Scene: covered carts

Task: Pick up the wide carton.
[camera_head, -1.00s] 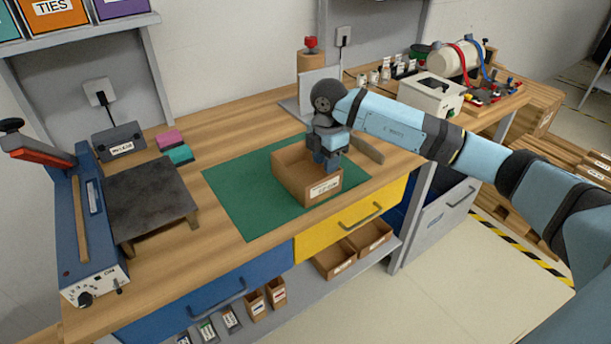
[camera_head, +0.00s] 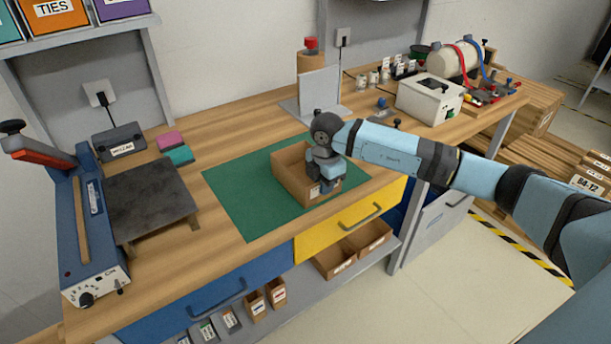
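An open-topped brown carton (camera_head: 291,181) with a label on its near side stands upright on the green mat (camera_head: 240,203). It is the only carton on the mat. My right gripper (camera_head: 326,188) is low at the carton's near right side and covers part of that wall and its label. Its fingertips are hard to make out, so I cannot tell whether they are open or shut, or whether they touch the wall. My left gripper is out of view.
A dark plate stand (camera_head: 150,205) and a blue sealer (camera_head: 95,230) are on the left of the wooden bench. A grey upright panel (camera_head: 319,92) stands behind the carton. Small brown bins (camera_head: 335,262) sit on the shelf below. The mat's left part is clear.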

